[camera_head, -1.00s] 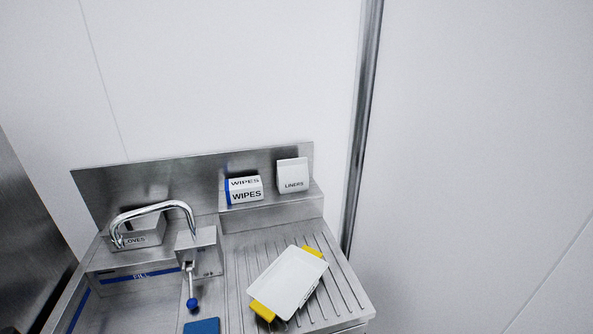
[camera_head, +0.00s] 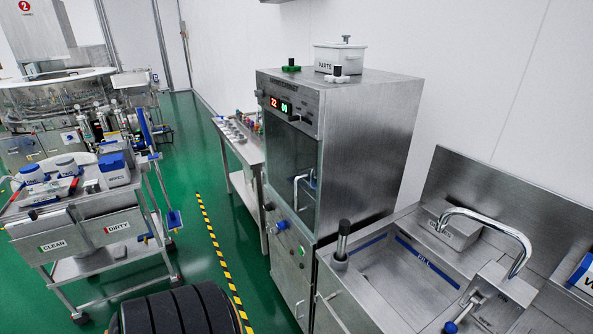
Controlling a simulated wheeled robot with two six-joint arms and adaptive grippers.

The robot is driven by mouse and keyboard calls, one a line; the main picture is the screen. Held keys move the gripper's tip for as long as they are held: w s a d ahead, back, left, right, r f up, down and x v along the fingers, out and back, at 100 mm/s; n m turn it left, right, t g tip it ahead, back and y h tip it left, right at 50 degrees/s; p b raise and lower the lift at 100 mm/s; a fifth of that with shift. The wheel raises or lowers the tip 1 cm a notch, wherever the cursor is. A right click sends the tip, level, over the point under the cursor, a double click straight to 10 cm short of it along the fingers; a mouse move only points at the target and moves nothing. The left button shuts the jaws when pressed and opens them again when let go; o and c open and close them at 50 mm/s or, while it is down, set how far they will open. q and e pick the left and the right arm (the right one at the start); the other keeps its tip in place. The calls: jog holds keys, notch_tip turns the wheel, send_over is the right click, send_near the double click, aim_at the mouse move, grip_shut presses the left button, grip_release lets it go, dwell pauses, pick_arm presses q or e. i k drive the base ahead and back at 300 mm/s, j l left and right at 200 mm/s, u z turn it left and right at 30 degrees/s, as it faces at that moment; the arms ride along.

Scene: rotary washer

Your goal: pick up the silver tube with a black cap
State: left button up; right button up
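An upright tube (camera_head: 342,241) with a dark top and a grey, ringed lower end stands at the left rim of the steel sink. It is the closest match I see to a silver tube with a black cap, but at this size I cannot be sure. A small white piece with a black top (camera_head: 337,74) sits on the steel washer cabinet (camera_head: 370,112). Neither of my grippers shows in the view, so nothing is seen held.
The sink (camera_head: 395,285) with its curved faucet (camera_head: 490,225) is at the right. A white PARTS bin (camera_head: 340,58) and a green block (camera_head: 291,68) stand on the cabinet. A cart (camera_head: 85,230) is at the left. Green floor (camera_head: 200,160) lies between.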

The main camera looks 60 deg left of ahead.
aim_at(343, 224)
jog(key=u, duration=1.3)
jog(key=z, duration=1.4)
jog(key=u, duration=1.4)
jog(key=z, duration=0.35)
jog(key=i+j+z, duration=0.15)
jog(key=j+z, duration=0.15)
jog(key=z, duration=0.15)
jog(key=i+j+z, duration=0.1)
jog(key=j+z, duration=0.4)
jog(key=i+j+z, duration=0.1)
jog(key=j+z, duration=0.2)
jog(key=z, duration=0.15)
jog(key=j+z, duration=0.1)
jog(key=j, duration=0.6)
jog(key=j+z, duration=0.1)
jog(key=j, duration=0.55)
jog(key=k+j+z, duration=0.1)
jog(key=j, duration=0.55)
jog(key=k+j+z, duration=0.1)
jog(key=j, duration=0.6)
